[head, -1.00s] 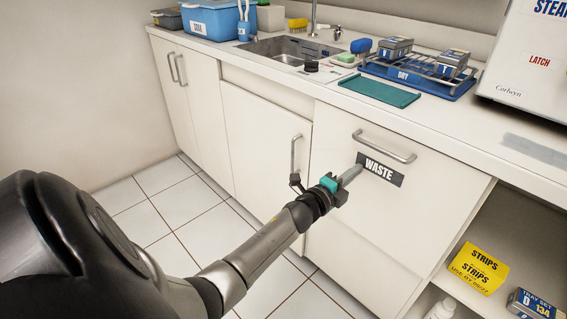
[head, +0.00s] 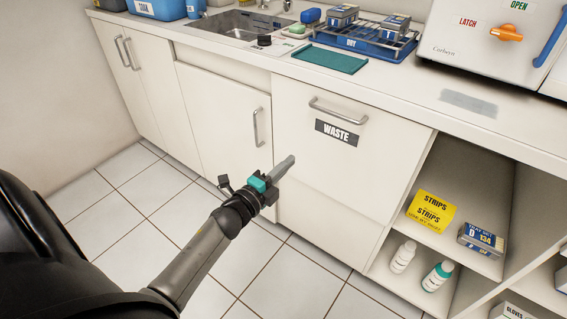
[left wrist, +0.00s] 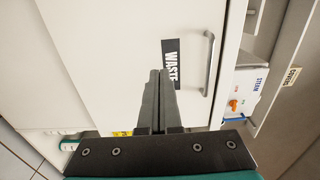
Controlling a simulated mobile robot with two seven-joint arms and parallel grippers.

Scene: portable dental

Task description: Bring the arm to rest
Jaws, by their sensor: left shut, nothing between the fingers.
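My left arm comes in from the left in the head view. Its left gripper (head: 288,162) is shut and empty, in front of the white waste drawer (head: 335,165) and below its label. In the left wrist view the two fingers (left wrist: 157,80) lie together with nothing between them. The drawer front with its WASTE label (left wrist: 171,64) and bar handle (left wrist: 209,64) shows beyond them. In the head view the drawer is shut. I cannot tell from the pictures how far the fingertips are from the drawer front. My right gripper is not in view.
The counter carries a sink (head: 235,27), a green mat (head: 330,60), a blue drying rack (head: 365,45) and a steam unit (head: 470,40). Open shelves at the right hold a yellow strips box (head: 431,210) and two bottles. The tiled floor (head: 130,225) is clear.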

